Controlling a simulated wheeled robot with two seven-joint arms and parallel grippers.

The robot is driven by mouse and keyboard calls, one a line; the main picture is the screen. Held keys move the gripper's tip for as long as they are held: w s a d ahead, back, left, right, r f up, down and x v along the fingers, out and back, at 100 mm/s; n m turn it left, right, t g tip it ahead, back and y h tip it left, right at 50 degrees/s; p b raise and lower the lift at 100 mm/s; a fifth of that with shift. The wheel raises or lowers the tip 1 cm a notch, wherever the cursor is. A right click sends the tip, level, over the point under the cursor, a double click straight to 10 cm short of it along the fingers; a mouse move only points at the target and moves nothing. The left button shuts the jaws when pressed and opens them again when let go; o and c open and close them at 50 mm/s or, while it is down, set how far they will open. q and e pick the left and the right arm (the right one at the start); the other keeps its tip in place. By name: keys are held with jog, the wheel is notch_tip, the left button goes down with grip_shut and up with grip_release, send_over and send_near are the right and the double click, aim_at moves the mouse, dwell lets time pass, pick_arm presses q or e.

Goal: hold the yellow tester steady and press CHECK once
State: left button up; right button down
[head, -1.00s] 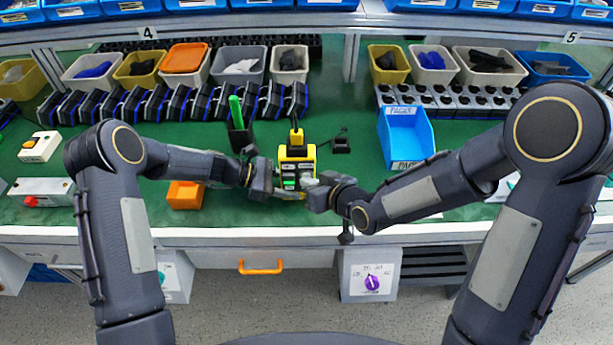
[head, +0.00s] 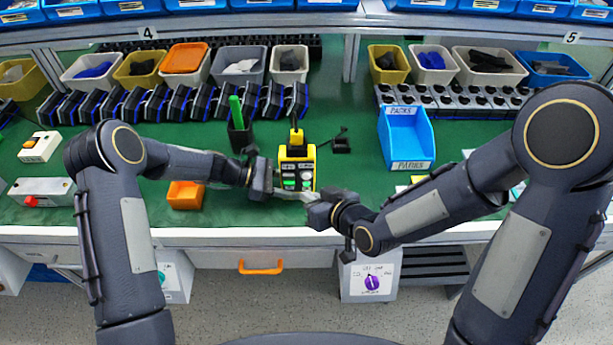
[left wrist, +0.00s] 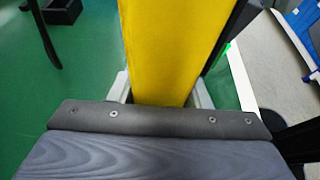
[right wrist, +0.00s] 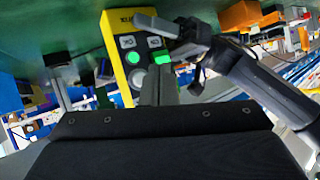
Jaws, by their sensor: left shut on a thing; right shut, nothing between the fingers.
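The yellow tester (head: 297,153) stands upright near the bench's front edge. My left gripper (head: 277,185) is shut on its body from the left; the left wrist view shows the yellow body (left wrist: 170,50) between the fingers. My right gripper (head: 309,197) is shut and empty, just in front of the tester's lower face. In the right wrist view the tester face (right wrist: 115,45) shows two bright green spots, a round one and a squarer one, and small label plates. The right fingertips (right wrist: 160,75) overlap the face there; I cannot tell whether they touch it. The CHECK lettering is not readable.
A black holder with a green pen (head: 239,135) stands left of the tester. A small black device (head: 341,145) and a blue PACKS bin (head: 406,138) are to the right. Open green mat lies between them.

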jog(key=shift+s, duration=1.3)
pick_arm(q)
jog(key=o, duration=1.1)
